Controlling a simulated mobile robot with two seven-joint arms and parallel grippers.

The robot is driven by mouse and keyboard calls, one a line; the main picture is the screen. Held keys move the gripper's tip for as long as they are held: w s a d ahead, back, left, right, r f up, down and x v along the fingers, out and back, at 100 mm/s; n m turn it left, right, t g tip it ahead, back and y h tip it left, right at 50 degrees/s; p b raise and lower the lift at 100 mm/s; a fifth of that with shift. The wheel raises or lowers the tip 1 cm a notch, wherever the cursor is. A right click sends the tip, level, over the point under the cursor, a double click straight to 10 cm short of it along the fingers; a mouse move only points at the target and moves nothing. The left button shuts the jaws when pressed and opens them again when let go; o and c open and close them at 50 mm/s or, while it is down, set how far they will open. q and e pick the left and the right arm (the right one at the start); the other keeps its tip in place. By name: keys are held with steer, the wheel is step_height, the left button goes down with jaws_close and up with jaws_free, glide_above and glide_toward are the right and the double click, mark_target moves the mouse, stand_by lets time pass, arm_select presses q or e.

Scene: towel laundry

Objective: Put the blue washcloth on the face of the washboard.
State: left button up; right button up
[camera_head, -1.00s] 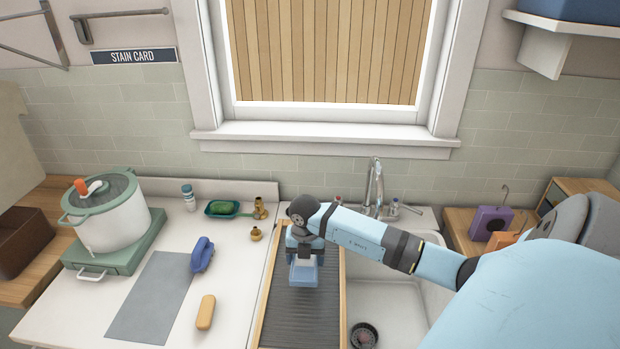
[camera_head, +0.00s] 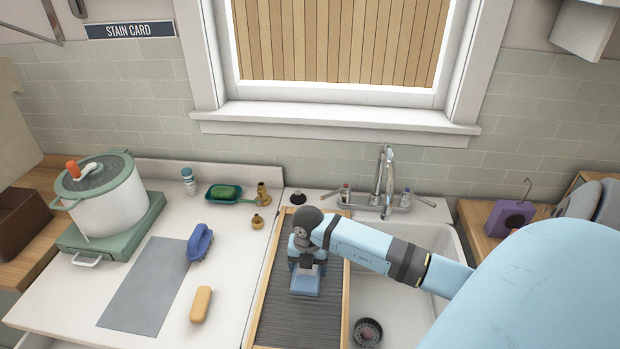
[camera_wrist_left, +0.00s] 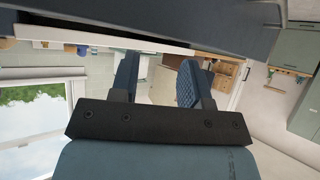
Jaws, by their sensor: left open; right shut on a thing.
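The washboard (camera_head: 275,320) lies at the left side of the sink, with a wooden frame and a dark ribbed face. My right gripper (camera_head: 306,267) is over its upper middle, pointing down, shut on the folded blue washcloth (camera_head: 306,284). The washcloth is over the ribbed face; I cannot tell whether it touches it. My left gripper (camera_wrist_left: 158,78) shows only in the left wrist view, with its two fingers apart and nothing between them.
A white pot (camera_head: 103,198) stands farther left. The faucet (camera_head: 387,185) rises behind the sink basin (camera_head: 395,300).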

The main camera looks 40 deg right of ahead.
arm_select(q)
steer(key=shift+w+a+r, duration=0.1)
steer(key=shift+a, duration=0.25)
arm_select(e)
steer(key=shift+s+a+r, duration=0.15)
steer(key=shift+a, duration=0.15)
arm_select(q)
steer(key=shift+a, duration=0.1)
arm_select(e)
steer(key=o, duration=0.9)
steer(key=shift+f, duration=0.25)
arm_select(q)
step_height(320, 180, up, 3)
steer(key=p, duration=0.3)
steer(key=shift+f, duration=0.2)
arm_select(e)
step_height(320, 180, up, 4)
steer(key=shift+d, duration=0.1)
arm_select(q)
steer(key=shift+s+f, duration=0.25)
steer(key=shift+f, duration=0.5)
steer(key=shift+w+r, duration=0.15)
steer(key=shift+w, duration=0.05)
steer(key=shift+w+r, duration=0.1)
steer(key=shift+r, duration=0.05)
arm_select(e)
step_height(320, 180, up, 8)
steer(key=shift+r, duration=0.25)
steer(key=shift+f, duration=0.1)
